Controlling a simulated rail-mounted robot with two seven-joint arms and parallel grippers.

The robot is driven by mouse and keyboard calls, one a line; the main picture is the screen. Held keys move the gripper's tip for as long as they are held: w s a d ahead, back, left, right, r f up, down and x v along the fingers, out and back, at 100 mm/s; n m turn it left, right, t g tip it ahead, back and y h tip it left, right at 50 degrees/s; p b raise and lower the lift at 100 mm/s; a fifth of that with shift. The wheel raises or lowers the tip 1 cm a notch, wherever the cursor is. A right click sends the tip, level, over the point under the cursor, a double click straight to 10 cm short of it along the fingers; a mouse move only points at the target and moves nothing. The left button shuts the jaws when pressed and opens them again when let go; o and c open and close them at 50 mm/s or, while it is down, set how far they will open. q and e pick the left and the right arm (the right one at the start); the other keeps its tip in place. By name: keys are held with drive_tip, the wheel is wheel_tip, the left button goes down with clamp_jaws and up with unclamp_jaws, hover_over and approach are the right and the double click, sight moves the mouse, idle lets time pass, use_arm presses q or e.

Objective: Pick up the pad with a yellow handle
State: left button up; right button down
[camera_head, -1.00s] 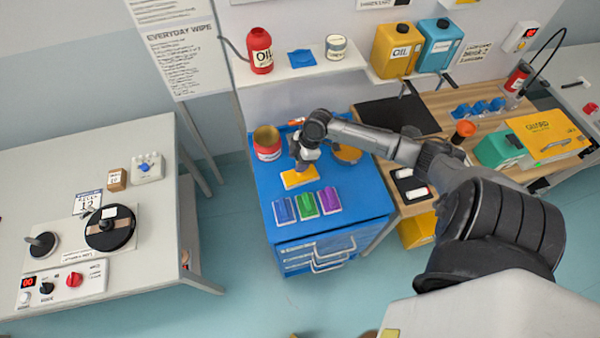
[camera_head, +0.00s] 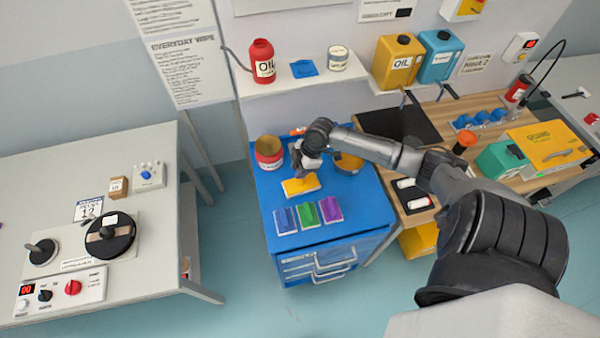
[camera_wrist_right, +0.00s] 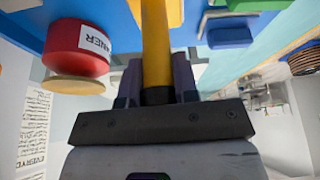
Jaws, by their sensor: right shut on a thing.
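The pad with a yellow handle (camera_head: 300,187) is on the blue cart top, behind a row of blue, green and purple pads. My right gripper (camera_head: 302,171) is over it, fingers pointing down at it. In the right wrist view the yellow handle (camera_wrist_right: 156,45) runs between the two fingers of my right gripper (camera_wrist_right: 156,78), which is shut on it. I cannot tell whether the pad is clear of the cart top. My left gripper is in neither view.
A red tin (camera_head: 268,153) stands close left of my right gripper; it also shows in the right wrist view (camera_wrist_right: 80,47). The blue pad (camera_head: 285,220), green pad (camera_head: 308,215) and purple pad (camera_head: 331,209) lie in front. A shelf (camera_head: 292,80) with bottles is behind.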

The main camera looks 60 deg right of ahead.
wheel_tip(320, 180, up, 4)
drive_tip(key=shift+f, duration=0.15)
drive_tip(key=s+d+r+b, duration=0.1)
drive_tip(key=d+r+b, duration=0.1)
drive_tip(key=d+r, duration=0.5)
drive_tip(key=shift+s+d, duration=0.3)
drive_tip(key=shift+d, duration=2)
